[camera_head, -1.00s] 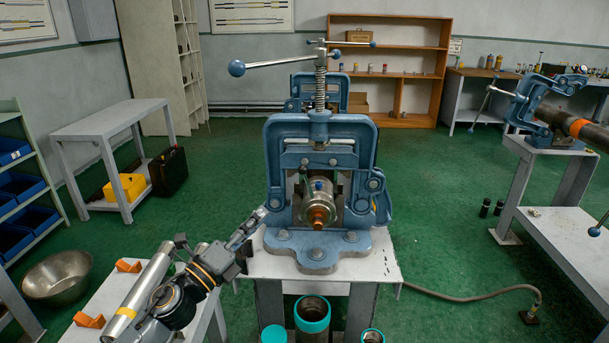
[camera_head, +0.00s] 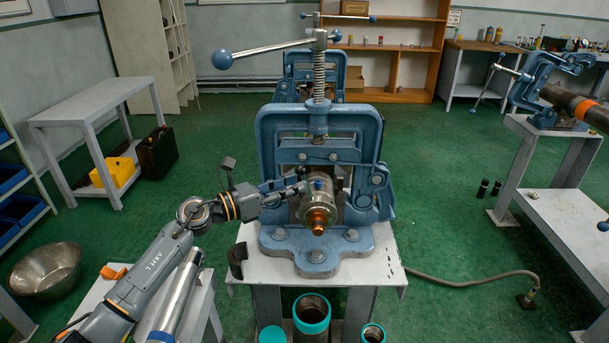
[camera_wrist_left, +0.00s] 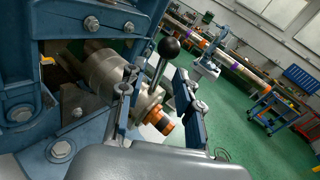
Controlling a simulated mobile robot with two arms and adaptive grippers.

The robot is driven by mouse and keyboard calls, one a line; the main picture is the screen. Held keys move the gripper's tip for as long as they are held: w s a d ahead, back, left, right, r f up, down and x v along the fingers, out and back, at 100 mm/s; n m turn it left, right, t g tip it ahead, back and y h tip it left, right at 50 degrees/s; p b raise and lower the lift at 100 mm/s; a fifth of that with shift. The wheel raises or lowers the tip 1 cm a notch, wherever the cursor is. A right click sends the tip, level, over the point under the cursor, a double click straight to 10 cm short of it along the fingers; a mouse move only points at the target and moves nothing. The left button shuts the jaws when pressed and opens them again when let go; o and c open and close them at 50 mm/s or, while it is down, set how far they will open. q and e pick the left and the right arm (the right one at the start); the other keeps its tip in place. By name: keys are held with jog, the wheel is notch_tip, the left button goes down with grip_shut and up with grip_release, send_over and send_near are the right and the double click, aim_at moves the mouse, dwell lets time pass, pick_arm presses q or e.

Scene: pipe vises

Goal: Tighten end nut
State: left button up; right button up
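A metal cylindrical fitting (camera_head: 314,205) with a copper-orange end nut (camera_head: 318,221) is clamped in the blue pipe vise (camera_head: 270,150). The fitting (camera_wrist_left: 105,72) and orange end (camera_wrist_left: 164,125) also show in the left wrist view. My left gripper (camera_head: 296,189) reaches in from the left, just above and in front of the fitting. In the left wrist view, the fingers of my left gripper (camera_wrist_left: 158,100) stand apart, with the fitting's front end and a black-knobbed lever (camera_wrist_left: 168,47) showing between them. I cannot tell whether they touch the fitting. My right gripper is not in view.
The vise stands on a grey bench (camera_head: 382,270). Its screw handle (camera_head: 270,52) extends left above my arm. Pipes with teal ends (camera_head: 311,308) stand below the bench front. A metal bowl (camera_head: 45,270) lies on the floor at left. A second vise (camera_head: 545,90) is at right.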

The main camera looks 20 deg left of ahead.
pick_arm(q)
jog(key=x, duration=0.2)
jog(key=shift+w+d+r, duration=0.15)
jog(key=shift+w+d, duration=0.05)
jog(key=shift+d, duration=0.1)
jog(key=shift+w+d, duration=0.25)
jog(key=shift+w, duration=0.05)
jog(key=shift+w+d, duration=0.1)
jog(key=shift+w, duration=0.05)
jog(key=shift+c, duration=0.8)
grip_shut()
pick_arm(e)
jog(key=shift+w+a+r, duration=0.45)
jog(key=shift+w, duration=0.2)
